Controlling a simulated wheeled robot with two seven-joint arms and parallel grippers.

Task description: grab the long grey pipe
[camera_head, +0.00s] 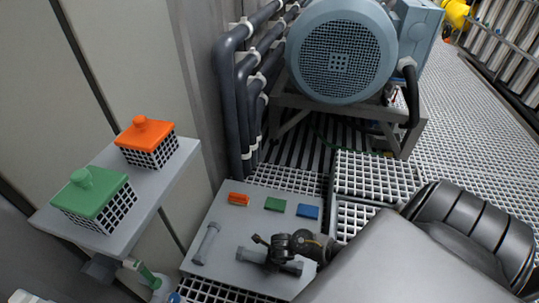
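A long grey pipe (251,255) with wider ends lies on the grey board (225,273) low in the view. The black right gripper (265,252) comes in from the right and is directly over this pipe, covering part of its middle. I cannot tell whether its fingers touch or close on the pipe. A second, shorter-looking grey pipe (207,243) lies to the left on the same board, apart from the gripper.
A raised shelf (150,200) at left holds orange-lidded (147,140) and green-lidded (95,198) mesh boxes. A large motor (340,55) and dark pipes (228,110) stand behind.

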